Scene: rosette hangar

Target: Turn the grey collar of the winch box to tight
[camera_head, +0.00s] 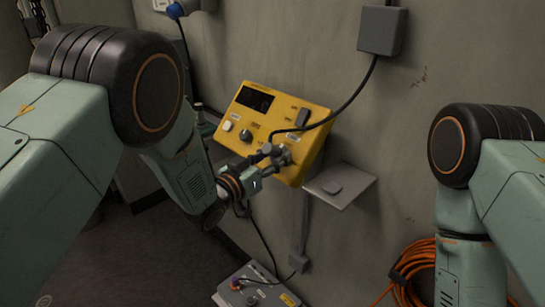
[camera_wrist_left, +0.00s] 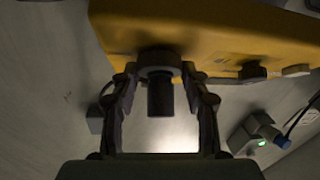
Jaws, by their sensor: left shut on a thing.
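The yellow winch box (camera_head: 262,112) is mounted on the wall, with a dark display and several knobs on its face. At its lower right is the grey collar (camera_head: 285,158), partly hidden by my left gripper (camera_head: 272,154). In the left wrist view the collar (camera_wrist_left: 159,58) is a dark ring with a dark stub on it, below the yellow box (camera_wrist_left: 200,42). The fingertips of my left gripper (camera_wrist_left: 160,72) sit on either side of the collar and are shut on it. I cannot read any mark of the collar's setting. My right gripper is out of view.
A grey shelf (camera_head: 352,188) juts from the wall right of the box. A black cable (camera_head: 350,100) runs from a grey wall box (camera_head: 382,30) to the winch box. A grey control box (camera_head: 240,292) stands below. Coiled orange cable (camera_head: 405,265) hangs lower right.

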